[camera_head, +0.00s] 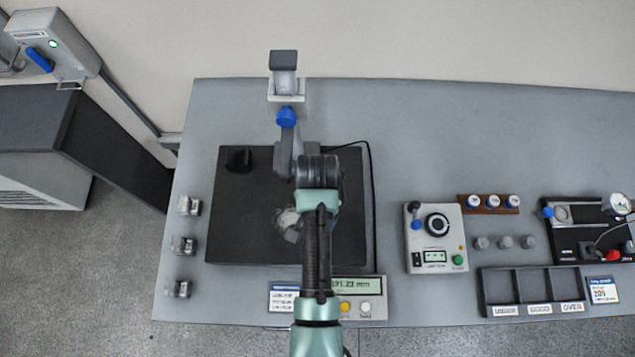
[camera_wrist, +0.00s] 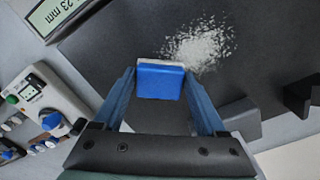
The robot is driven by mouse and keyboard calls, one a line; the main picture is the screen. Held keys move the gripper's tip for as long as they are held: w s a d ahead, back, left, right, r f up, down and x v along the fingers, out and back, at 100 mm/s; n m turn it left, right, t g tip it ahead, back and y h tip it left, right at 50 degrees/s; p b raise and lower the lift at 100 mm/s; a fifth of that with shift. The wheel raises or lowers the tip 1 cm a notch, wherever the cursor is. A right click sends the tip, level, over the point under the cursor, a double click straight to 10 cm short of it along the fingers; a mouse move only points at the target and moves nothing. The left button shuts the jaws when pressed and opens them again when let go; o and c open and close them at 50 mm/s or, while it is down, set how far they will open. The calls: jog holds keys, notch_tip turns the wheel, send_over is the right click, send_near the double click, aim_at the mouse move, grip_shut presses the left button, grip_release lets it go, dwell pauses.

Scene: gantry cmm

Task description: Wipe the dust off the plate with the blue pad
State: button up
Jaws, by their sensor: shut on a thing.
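The dark plate (camera_head: 235,225) lies at the left of the grey table, and it fills much of the wrist view (camera_wrist: 275,35). A pale patch of dust (camera_wrist: 198,45) lies on it; part of the dust (camera_head: 287,220) shows beside my arm in the head view. My gripper (camera_wrist: 160,84) is shut on the blue pad (camera_wrist: 160,81), which has a whitish far edge. The pad is right beside the dust, at its near left in the wrist view. I cannot tell whether it touches the plate. My arm hides the pad in the head view.
A gauge stand with a blue knob (camera_head: 287,116) rises at the plate's back edge. A small black block (camera_head: 239,160) sits at its back left corner. A digital readout (camera_head: 358,286) is at the front. A control box (camera_head: 435,238) and sorting tray (camera_head: 530,291) stand to the right.

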jog(key=shift+f, duration=0.4)
